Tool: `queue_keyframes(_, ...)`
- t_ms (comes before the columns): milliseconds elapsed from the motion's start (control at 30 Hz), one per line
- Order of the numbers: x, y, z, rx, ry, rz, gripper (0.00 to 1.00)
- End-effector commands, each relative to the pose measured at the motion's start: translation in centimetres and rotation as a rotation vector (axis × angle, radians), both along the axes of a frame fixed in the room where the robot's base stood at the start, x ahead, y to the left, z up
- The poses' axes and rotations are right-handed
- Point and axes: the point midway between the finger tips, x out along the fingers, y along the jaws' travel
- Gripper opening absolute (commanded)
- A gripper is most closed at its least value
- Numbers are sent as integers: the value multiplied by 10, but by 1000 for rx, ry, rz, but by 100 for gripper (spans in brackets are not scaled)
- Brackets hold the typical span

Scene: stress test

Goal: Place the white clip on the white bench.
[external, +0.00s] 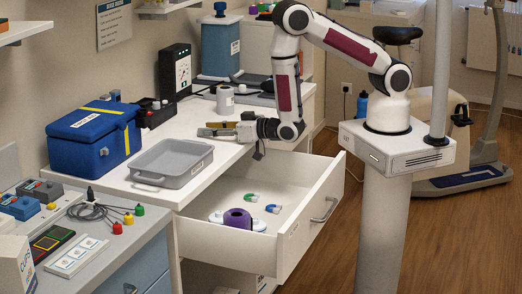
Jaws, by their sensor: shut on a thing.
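My gripper (213,129) reaches left, low over the white bench (190,122), behind the grey tray. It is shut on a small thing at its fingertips. The fingers hide most of that thing, and it is too small here to tell whether it is the white clip. I cannot tell whether it touches the bench top. I cannot make out the white clip for certain anywhere else in view.
A grey tray (146,178) and a blue case (84,150) stand on the bench's left part. A white cylinder (225,100) stands behind my gripper. Below, an open drawer (297,236) holds a purple ring (237,219) on a white base and two small magnets (251,197).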

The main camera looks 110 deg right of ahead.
Motion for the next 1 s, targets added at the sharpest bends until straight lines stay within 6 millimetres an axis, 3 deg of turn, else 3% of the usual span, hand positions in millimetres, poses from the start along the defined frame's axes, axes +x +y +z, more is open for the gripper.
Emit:
queue_keyframes(433,0,0,-3,0,0,0,21)
queue_keyframes(467,0,0,-3,-1,-1,0,39)
queue_keyframes(500,0,0,-3,-1,-1,0,48)
queue_keyframes(1000,0,0,0,0,0,0,48)
